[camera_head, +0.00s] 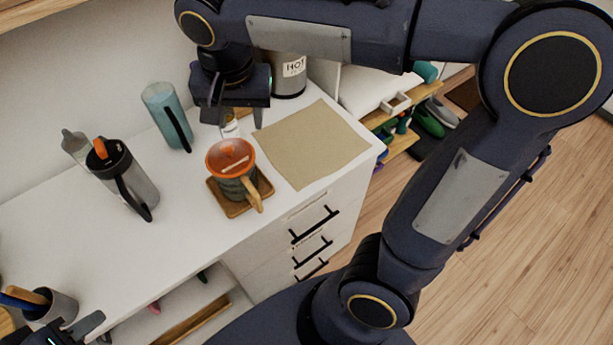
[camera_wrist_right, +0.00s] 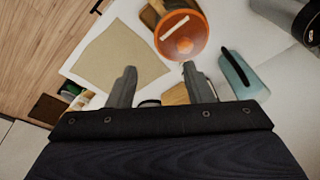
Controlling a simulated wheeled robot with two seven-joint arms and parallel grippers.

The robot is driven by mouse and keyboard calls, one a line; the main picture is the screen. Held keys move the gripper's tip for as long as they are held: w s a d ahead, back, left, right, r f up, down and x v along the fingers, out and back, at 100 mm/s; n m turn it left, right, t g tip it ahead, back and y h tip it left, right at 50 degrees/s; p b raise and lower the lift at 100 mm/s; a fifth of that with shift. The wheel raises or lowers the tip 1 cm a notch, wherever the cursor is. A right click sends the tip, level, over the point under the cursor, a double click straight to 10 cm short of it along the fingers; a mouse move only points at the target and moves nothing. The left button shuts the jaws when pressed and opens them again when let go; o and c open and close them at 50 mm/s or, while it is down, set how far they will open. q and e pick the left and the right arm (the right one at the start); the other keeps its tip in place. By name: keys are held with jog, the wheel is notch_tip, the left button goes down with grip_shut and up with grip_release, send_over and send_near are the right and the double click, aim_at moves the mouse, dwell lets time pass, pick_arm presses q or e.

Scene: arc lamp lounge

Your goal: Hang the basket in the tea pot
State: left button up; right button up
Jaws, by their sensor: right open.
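A grey pot with an orange top and a wooden handle (camera_head: 237,187), which I take for the tea pot, stands on a wooden tray (camera_head: 263,186). Its orange top also shows in the right wrist view (camera_wrist_right: 181,38). A small pale, clear-looking piece (camera_head: 230,127), perhaps the basket, is just behind the pot under my right gripper (camera_head: 236,116). That gripper is open, pointing down; its fingers also show in the right wrist view (camera_wrist_right: 158,85). A wooden piece (camera_wrist_right: 174,95) lies below between them. I cannot tell if they touch anything. My left gripper (camera_head: 68,335) is partly visible at the lower left.
A teal jug (camera_head: 165,113) and a steel press with an orange knob (camera_head: 128,172) stand left of the pot. A tan mat (camera_head: 312,144) lies bare to the right. A labelled steel canister (camera_head: 290,75) stands behind. A cup of utensils (camera_head: 58,308) is at the lower left.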

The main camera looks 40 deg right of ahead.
jog(key=s+d+f+n+t+y, duration=0.1)
jog(key=s+f, duration=0.3)
jog(key=s, duration=0.4)
jog(key=s+d+f+n+t+y, duration=0.2)
jog(key=s+d+f+n+y, duration=0.1)
jog(key=s, duration=0.4)
jog(key=shift+s+d+f+n, duration=0.4)
jog(key=shift+d+f+n, duration=0.15)
jog(key=shift+d+n, duration=0.1)
